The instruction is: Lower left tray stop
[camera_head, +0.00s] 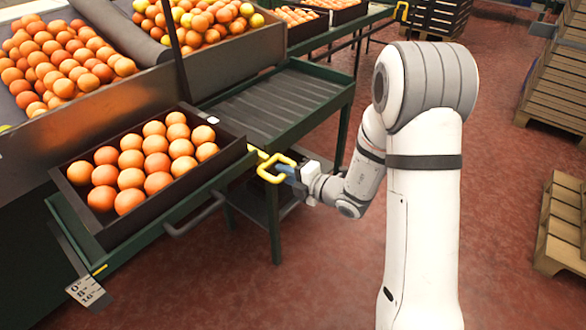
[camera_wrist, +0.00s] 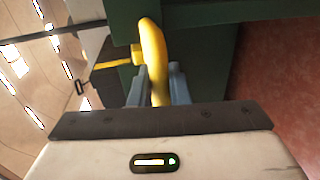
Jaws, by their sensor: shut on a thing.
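The tray stop is a yellow looped handle (camera_head: 272,166) on the green frame at the right end of the filled tray. It also shows in the wrist view as a thick yellow bar (camera_wrist: 154,60) running down between the fingers. My gripper (camera_head: 286,170) reaches it from the right, and its blue-grey fingers (camera_wrist: 158,85) are shut on the yellow bar. The black tray (camera_head: 215,170) full of oranges (camera_head: 157,162) sits on the stand just left of the stop. The fingertips are partly hidden by the handle in the head view.
Sloped bins of oranges (camera_head: 60,60) stand behind. An empty slatted roller shelf (camera_head: 275,100) lies to the right of the tray. A ruled plate (camera_head: 88,290) hangs at the lower left. Wooden pallets (camera_head: 562,225) stand at the right. The red floor (camera_head: 270,300) in front is clear.

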